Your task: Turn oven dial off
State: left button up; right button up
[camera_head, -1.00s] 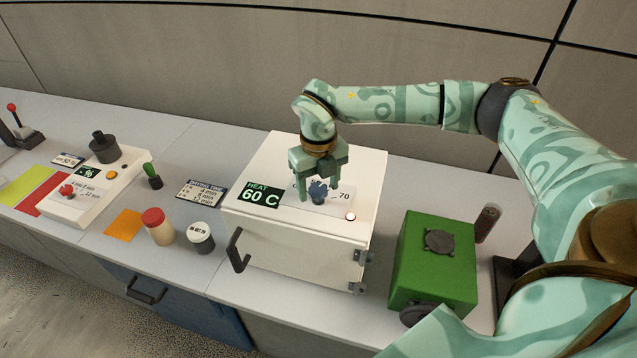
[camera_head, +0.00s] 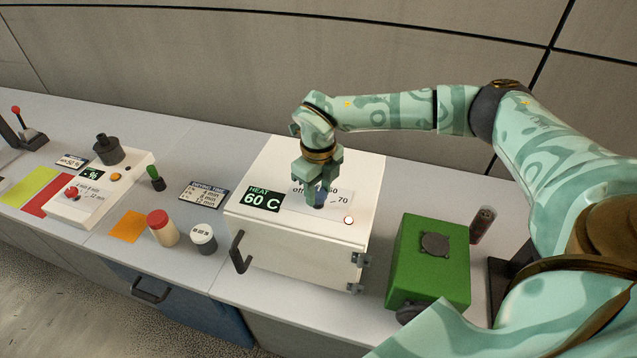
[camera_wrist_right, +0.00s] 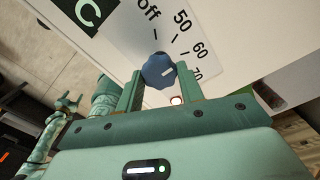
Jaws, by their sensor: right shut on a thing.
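The white oven (camera_head: 290,250) stands on the counter, with a handle on its front. Its top carries a green display (camera_head: 262,199) reading "HEAT 60 C", a dial scale with off, 50, 60 and 70, and a lit red-white lamp (camera_head: 348,220). The blue dial (camera_wrist_right: 158,70) sits between the two fingers of my right gripper (camera_wrist_right: 152,88), which is shut on it from above. In the head view my right gripper (camera_head: 318,197) covers most of the dial.
A green box (camera_head: 432,265) stands right of the oven. Left of it are a red-capped jar (camera_head: 161,228), a white-lidded jar (camera_head: 203,237), a baking time sign (camera_head: 203,194) and a white control panel (camera_head: 100,190). The wall is behind.

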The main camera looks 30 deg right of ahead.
aim_at(318, 192)
jog(key=n+p, duration=0.2)
jog(key=n, duration=0.1)
jog(key=n+p, duration=0.1)
jog(key=n, duration=0.2)
jog(key=shift+w+r+n+p, duration=0.1)
jog(key=shift+r+n+p, duration=0.1)
jog(key=shift+n+p, duration=0.15)
jog(key=n+p, duration=0.2)
jog(key=n, duration=0.3)
jog(key=shift+w+f, duration=0.1)
jog(key=shift+n, duration=0.25)
jog(key=o, duration=1)
notch_tip(318, 192, up, 16)
jog(key=shift+r+b, duration=0.15)
jog(key=shift+b, duration=0.25)
